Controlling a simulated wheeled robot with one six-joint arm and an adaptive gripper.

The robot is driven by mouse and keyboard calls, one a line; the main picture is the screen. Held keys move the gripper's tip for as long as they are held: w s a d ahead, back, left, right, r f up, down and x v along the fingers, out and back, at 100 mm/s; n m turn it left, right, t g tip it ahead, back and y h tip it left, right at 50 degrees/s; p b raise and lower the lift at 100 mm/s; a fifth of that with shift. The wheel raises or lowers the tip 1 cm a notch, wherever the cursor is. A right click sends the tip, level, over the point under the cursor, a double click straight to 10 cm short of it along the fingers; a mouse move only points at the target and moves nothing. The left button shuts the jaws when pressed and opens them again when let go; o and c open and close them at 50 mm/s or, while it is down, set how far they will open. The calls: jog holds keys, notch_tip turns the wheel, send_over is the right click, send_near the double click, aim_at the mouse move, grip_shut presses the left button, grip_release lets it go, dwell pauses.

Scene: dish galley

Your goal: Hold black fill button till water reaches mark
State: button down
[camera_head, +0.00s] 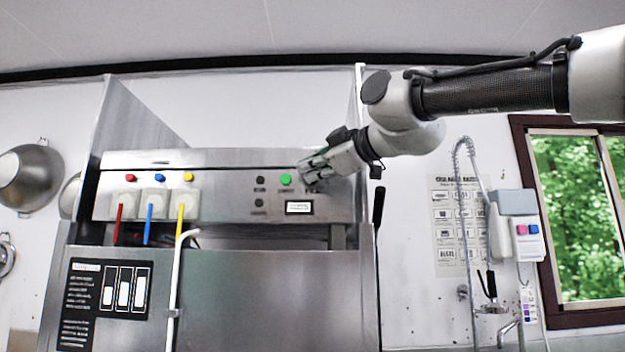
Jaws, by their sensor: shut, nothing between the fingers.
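A steel control panel (225,198) runs across the top of the dish machine. Two small dark buttons sit one above the other on it, the upper dark button (260,180) and the lower dark button (259,202). A lit green button (286,179) is just right of the upper one. My gripper (307,175) is shut and empty, its fingertips at the panel just right of the green button. I cannot tell whether they touch the panel. They hide the panel behind them, including any button there. The labels are too small to read. I cannot make out a water level or mark.
A small lit display (298,207) is below the green button. Dispensers with red, blue and yellow caps (154,203) fill the panel's left part. A white hose (176,280) runs down the front. A spray tap (489,290) and wall box (515,222) are at right.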

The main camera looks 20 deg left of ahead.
jog(key=shift+s+d, duration=0.1)
jog(key=shift+s, duration=0.25)
jog(key=shift+s+d, duration=0.2)
jog(key=shift+s, duration=0.6)
jog(key=shift+s+d, duration=0.15)
jog(key=shift+s, duration=0.7)
jog(key=shift+s+d, duration=0.2)
jog(key=shift+s, duration=0.6)
